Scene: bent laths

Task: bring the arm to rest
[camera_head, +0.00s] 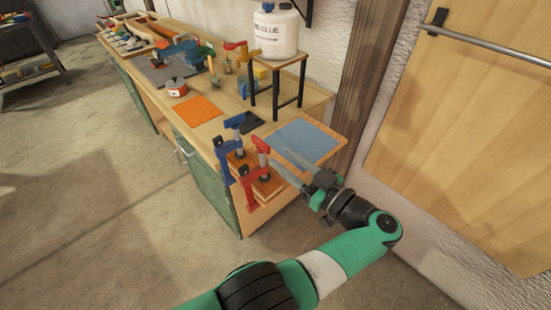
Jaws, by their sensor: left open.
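My left gripper (281,158) is at the right front end of the workbench, with its long grey fingers pointing up and left in the picture. It is open, and I see nothing between its fingers. A red clamp (249,185) and a blue clamp (222,160) stand at the bench's front edge, just left of the fingertips. They sit at reddish-brown wooden pieces (267,186). I cannot tell whether a fingertip touches the red clamp. My right gripper is not in view.
The workbench (160,100) runs to the back left. A blue mat (312,140) lies beyond the gripper. A white glue jug (276,32) stands on a small stand (273,68). An orange sheet (197,111) lies further left. The floor (90,200) in front is clear.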

